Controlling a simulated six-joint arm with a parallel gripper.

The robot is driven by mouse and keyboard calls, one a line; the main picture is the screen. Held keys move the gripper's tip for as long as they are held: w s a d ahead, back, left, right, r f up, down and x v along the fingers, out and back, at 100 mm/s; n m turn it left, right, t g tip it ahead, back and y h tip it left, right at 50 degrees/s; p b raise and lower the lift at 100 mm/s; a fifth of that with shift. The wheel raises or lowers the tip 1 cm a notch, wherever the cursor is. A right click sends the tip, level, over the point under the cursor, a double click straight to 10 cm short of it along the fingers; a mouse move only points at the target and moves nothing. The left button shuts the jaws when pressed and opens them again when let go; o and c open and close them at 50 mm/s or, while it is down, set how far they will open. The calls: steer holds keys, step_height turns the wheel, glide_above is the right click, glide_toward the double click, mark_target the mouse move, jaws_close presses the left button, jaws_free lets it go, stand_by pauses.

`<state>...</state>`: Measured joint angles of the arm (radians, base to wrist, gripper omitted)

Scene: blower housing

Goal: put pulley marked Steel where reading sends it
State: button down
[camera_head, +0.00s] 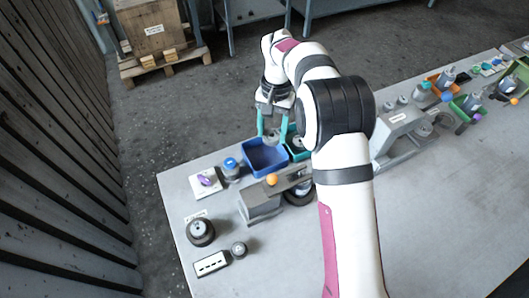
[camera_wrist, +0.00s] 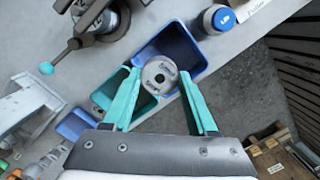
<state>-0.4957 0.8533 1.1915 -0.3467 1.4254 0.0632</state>
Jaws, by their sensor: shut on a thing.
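My gripper (camera_head: 270,122) has teal fingers and is shut on a grey round pulley (camera_wrist: 160,76). In the head view the pulley (camera_head: 272,138) hangs between the fingertips above the back edge of a blue bin (camera_head: 265,165). In the wrist view the blue bin (camera_wrist: 192,57) lies just beyond the pulley. A teal-green bin (camera_head: 301,156) stands beside the blue one, partly hidden by my arm; it also shows in the wrist view (camera_wrist: 143,107).
A blue-capped jar (camera_head: 231,168) and a white card with a purple item (camera_head: 205,183) stand left of the bins. A grey machine with an orange knob (camera_head: 272,180) is in front. A dark round part (camera_head: 200,232) sits front left. The front right table is clear.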

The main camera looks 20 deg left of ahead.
step_height(320, 180, down, 6)
steer(key=shift+a, duration=0.1)
steer(key=shift+c, duration=0.6)
jaws_free()
steer(key=shift+r, duration=0.1)
step_height(320, 180, up, 16)
steer(key=w, duration=0.2)
steer(key=shift+f, duration=0.25)
